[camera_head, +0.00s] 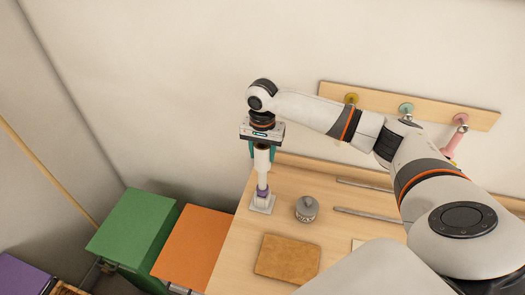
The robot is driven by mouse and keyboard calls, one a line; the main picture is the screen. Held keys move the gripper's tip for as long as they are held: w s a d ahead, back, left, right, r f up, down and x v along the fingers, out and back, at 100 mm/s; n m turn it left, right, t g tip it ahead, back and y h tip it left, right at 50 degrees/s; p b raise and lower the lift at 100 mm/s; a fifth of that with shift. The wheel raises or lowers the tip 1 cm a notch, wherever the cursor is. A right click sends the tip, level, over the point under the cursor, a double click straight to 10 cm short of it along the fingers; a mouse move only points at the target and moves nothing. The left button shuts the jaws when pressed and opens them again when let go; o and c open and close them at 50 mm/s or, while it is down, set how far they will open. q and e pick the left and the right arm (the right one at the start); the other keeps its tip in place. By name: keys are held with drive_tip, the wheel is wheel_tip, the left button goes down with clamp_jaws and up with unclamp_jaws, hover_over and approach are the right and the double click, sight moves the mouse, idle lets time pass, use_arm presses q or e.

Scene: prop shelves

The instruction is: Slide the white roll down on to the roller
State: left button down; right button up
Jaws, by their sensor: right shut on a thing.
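My right gripper (262,152) points down over the left part of the wooden table. Its teal fingers are shut on the upper part of the white roll (262,165), which is upright. Directly below the roll is the roller, with a purple lower part (263,191) on a pale square base (261,204). The roll's lower end appears to meet the purple part; I cannot tell how far it is around the roller. My left gripper is not in view.
A grey lidded pot (306,208) stands right of the roller. A brown board (287,258) lies in front on the table (233,260). Two grey rods lie to the right. A wall rack (384,103) has coloured pegs. Green (133,222) and orange (194,245) boxes stand left.

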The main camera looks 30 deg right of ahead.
sight(263, 169)
drive_tip(key=shift+f+b, duration=0.5)
drive_tip(key=shift+f, duration=3.25)
idle(4.2)
